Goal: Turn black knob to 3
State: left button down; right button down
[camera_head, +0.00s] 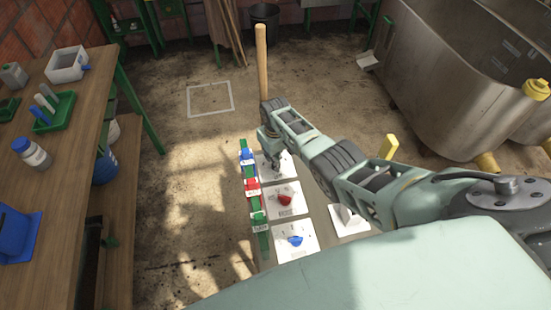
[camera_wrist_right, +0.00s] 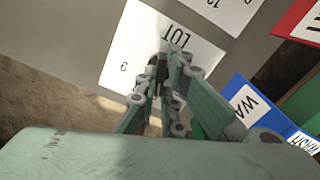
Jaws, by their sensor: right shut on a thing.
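The panel (camera_head: 278,262) carries a column of white dial plates. My right gripper (camera_head: 272,152) reaches down onto the farthest plate (camera_head: 287,174). In the right wrist view, that white plate (camera_wrist_right: 123,58) reads "LOT", with a numeral that looks like 6 or 9 near its edge. The gripper (camera_wrist_right: 168,62) is shut on the black knob at the plate's middle. The fingers hide most of the knob, so I cannot tell which number it points to. My left gripper is out of view.
A red knob (camera_head: 285,200) and a blue knob (camera_head: 295,240) sit on the nearer plates. Blue, red and green labelled clips line the panel's left edge. A wooden handle (camera_head: 261,62) stands behind. A wooden bench (camera_head: 75,115) is at left, metal tanks (camera_head: 440,85) at right.

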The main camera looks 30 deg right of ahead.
jog(key=n, duration=0.3)
jog(key=shift+a+n, duration=0.1)
jog(key=shift+n, duration=2.2)
jog(key=c, duration=1.9)
grip_release()
jog(key=shift+o, duration=0.2)
notch_tip(320, 180, up, 12)
jog(key=shift+s+f, duration=0.1)
